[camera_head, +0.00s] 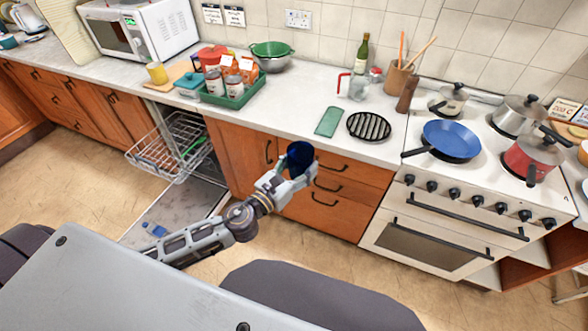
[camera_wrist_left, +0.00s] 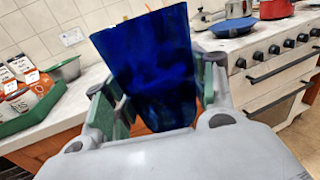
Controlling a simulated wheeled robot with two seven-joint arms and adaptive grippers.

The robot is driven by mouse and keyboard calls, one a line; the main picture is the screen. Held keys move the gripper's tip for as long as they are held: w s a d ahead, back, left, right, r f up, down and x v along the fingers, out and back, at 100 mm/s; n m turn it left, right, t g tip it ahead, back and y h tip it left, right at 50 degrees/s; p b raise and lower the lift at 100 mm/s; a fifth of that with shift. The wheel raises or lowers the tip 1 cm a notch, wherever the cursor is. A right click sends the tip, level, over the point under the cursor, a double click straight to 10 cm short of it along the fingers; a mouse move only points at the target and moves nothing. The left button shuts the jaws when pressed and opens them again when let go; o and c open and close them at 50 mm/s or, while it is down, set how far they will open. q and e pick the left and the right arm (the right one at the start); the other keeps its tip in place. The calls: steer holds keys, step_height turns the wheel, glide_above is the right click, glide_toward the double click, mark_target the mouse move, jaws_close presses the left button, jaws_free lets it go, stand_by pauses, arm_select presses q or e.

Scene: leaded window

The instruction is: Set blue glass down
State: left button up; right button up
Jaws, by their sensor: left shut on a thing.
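My left gripper (camera_head: 298,174) is shut on a dark blue glass (camera_head: 299,156) in the head view. It holds the glass in front of the wooden drawers, by the front edge of the pale worktop (camera_head: 292,109). In the left wrist view the blue glass (camera_wrist_left: 153,75) stands tilted between the two fingers of the left gripper (camera_wrist_left: 155,108). Part of the glass is hidden by the fingers. My right gripper is in neither view.
A green mat (camera_head: 328,121) and a black round rack (camera_head: 369,126) lie on the worktop near the glass. A green tray of tins (camera_head: 232,98) stands to the left, the stove with a blue pan (camera_head: 452,140) to the right. The open dishwasher rack (camera_head: 170,147) juts out left.

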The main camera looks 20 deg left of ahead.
mark_target(301, 165)
arm_select(q)
steer(key=shift+m+g+h, duration=0.4)
steer(key=shift+m+h, duration=0.3)
steer(key=shift+h, duration=0.1)
steer(key=d+r, duration=0.2)
steer(key=r, duration=0.1)
steer(key=shift+s+d+r, duration=0.1)
steer(key=shift+d+r, duration=0.1)
steer(key=shift+r, duration=0.1)
steer(key=d+r+m+g+h, duration=0.2)
steer(key=d+r+h, duration=0.1)
steer(key=d+r, duration=0.2)
steer(key=shift+s+r+m+h, duration=0.2)
steer(key=shift+r+m+h, duration=0.15)
steer(key=shift+r, duration=0.8)
steer(key=shift+d, duration=0.1)
